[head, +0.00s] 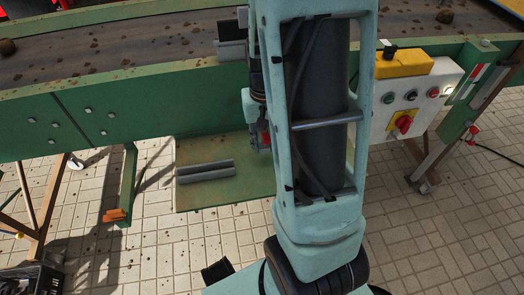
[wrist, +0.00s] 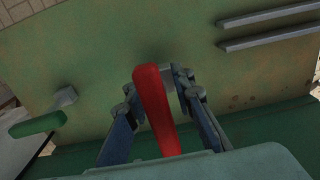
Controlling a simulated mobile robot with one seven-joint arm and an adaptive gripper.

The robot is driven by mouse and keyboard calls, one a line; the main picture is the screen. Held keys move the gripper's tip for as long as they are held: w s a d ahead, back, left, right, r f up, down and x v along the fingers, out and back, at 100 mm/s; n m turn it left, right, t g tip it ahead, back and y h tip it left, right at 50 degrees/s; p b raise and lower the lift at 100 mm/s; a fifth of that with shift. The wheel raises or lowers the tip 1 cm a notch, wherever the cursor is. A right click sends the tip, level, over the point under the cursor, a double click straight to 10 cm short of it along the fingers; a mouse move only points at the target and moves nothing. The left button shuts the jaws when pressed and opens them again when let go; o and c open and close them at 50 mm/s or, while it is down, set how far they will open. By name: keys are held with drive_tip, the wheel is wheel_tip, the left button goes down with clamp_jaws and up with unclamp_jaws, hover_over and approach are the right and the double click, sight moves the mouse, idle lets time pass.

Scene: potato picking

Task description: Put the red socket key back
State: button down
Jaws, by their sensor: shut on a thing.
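The red socket key (wrist: 155,110) is between the two fingers of my gripper (wrist: 158,84) in the wrist view. Its red handle runs from the fingertips down toward the camera, and a grey metal part shows at its far end. My gripper is shut on it, in front of a green panel (wrist: 90,50). In the head view my arm hides most of the gripper; a small red patch beside the arm may be the key. A green-handled key (wrist: 38,122) with a grey metal end is at the left of the wrist view.
Two grey rails (head: 205,171) are on the green panel, also at the upper right of the wrist view (wrist: 270,25). A conveyor (head: 120,45) with dirt and lumps runs behind. A control box (head: 405,95) with a yellow top stands at right. Tiled floor surrounds.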

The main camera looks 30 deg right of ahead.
sight(263, 157)
drive_tip(key=f+b, duration=0.3)
drive_tip(key=shift+w+f, duration=0.25)
drive_tip(key=shift+f, duration=0.15)
drive_tip(key=shift+r, duration=0.1)
drive_tip(key=c, duration=2.1)
unclamp_jaws()
drive_tip(key=shift+f, duration=0.2)
drive_tip(key=o, duration=0.4)
drive_tip(key=shift+o, duration=0.2)
